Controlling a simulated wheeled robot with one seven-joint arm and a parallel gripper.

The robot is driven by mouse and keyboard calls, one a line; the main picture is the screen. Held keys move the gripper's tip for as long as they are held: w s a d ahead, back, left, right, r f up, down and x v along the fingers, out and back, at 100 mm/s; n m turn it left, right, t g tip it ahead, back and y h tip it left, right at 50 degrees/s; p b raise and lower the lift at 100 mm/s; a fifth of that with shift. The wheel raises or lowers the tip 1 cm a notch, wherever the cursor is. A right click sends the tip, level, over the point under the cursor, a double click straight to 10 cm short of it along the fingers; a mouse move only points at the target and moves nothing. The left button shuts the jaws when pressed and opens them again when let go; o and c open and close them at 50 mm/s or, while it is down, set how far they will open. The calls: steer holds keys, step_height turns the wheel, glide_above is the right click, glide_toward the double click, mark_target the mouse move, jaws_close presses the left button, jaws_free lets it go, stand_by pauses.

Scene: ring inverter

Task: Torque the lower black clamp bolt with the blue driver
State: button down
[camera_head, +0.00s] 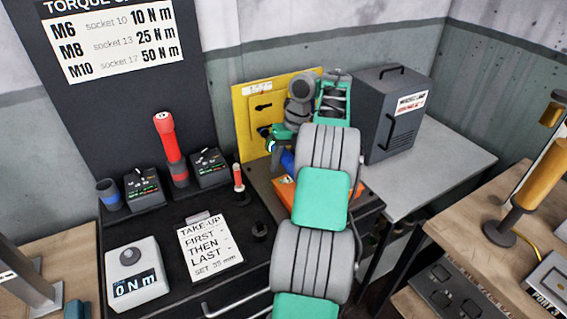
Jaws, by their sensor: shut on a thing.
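The blue driver (287,159) shows in part beside my gripper (275,143), in front of the yellow panel (245,125). My gripper is shut on the driver, though my green and grey arm hides much of both. Black fittings (263,107) show on the panel's face, above my gripper. The lower black clamp bolt cannot be made out, and I cannot tell whether the driver's tip touches anything. An orange block (285,188) lies below the panel, partly behind my arm.
A red driver (168,138) stands upright at left, near a blue-rimmed holder (109,193) and two black dial boxes (142,187). A gauge reading 0 N m (136,275) and a note (209,248) are in front. A grey cabinet (390,110) stands right of my arm.

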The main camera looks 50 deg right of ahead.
mark_target(289, 169)
steer(key=shift+w+d+r+p, duration=0.1)
steer(key=shift+w+d+p, duration=0.05)
steer(key=shift+w+p, duration=0.3)
steer(key=shift+w+d+r+p, duration=0.1)
steer(key=shift+w+p, duration=0.25)
steer(key=shift+w, duration=0.05)
stand_by(1.6)
steer(key=shift+s, duration=0.1)
steer(key=shift+s+a+f+b, duration=0.1)
steer(key=shift+s+f+b, duration=0.05)
steer(key=shift+b, duration=0.3)
steer(key=s+b, duration=0.1)
steer(key=s, duration=0.1)
steer(key=s+a+b, duration=0.1)
steer(key=b, duration=0.1)
steer(key=shift+s+f, duration=0.1)
steer(key=shift+s, duration=0.25)
steer(key=shift+s+a+b, duration=0.2)
steer(key=shift+s+b, duration=0.15)
steer(key=shift+s+d, duration=0.1)
